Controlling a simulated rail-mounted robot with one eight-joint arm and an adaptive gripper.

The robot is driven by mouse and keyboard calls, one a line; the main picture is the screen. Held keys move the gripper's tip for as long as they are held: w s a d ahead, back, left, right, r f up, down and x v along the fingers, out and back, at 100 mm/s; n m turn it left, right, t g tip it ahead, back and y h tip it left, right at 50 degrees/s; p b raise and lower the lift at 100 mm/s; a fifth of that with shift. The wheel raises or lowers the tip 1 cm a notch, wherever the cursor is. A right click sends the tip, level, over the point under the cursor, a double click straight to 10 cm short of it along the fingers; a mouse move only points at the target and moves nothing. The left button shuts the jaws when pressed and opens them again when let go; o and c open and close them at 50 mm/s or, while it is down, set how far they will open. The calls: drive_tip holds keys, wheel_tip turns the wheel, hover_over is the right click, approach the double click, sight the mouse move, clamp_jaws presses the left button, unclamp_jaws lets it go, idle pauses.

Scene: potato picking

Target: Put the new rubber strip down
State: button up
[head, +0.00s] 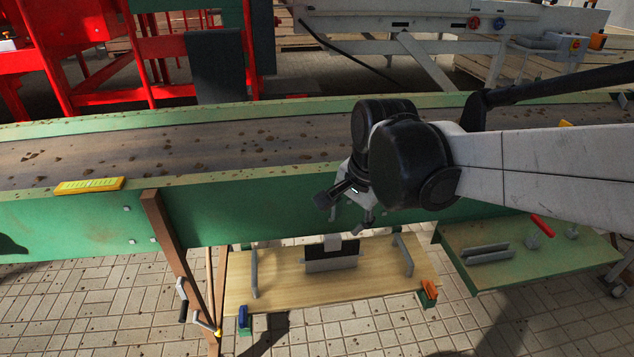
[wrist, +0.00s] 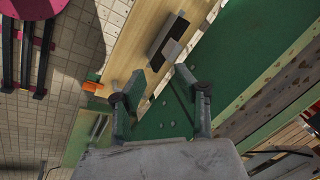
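A short black strip, which looks like the rubber strip (head: 345,249), lies beside a grey metal bar (head: 330,265) on a wooden board (head: 290,292). A small white block (head: 333,243) sits at the strip's far edge. In the wrist view the black strip (wrist: 172,50) and the board (wrist: 125,55) lie beyond the fingertips. My gripper (head: 346,212) hangs above and behind the board, near the green conveyor side. In the wrist view my gripper (wrist: 160,84) has its fingers wide apart with nothing between them, clear of the strip.
A green side table (head: 535,270) at right holds grey bars (head: 488,253) and a red-handled tool (head: 542,226). The conveyor (head: 100,215) runs behind the board, with a yellow level (head: 88,186) on its edge.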

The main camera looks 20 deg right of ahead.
drive_tip(key=s+r+n+t, duration=0.2)
drive_tip(key=s+n+t, duration=0.2)
drive_tip(key=s+n, duration=0.5)
drive_tip(key=shift+s+a+n+h, duration=0.2)
drive_tip(key=shift+s+n+h, duration=0.1)
drive_tip(key=shift+n, duration=0.7)
drive_tip(key=shift+r, duration=0.15)
wheel_tip(320, 180, up, 4)
drive_tip(key=p, duration=0.4)
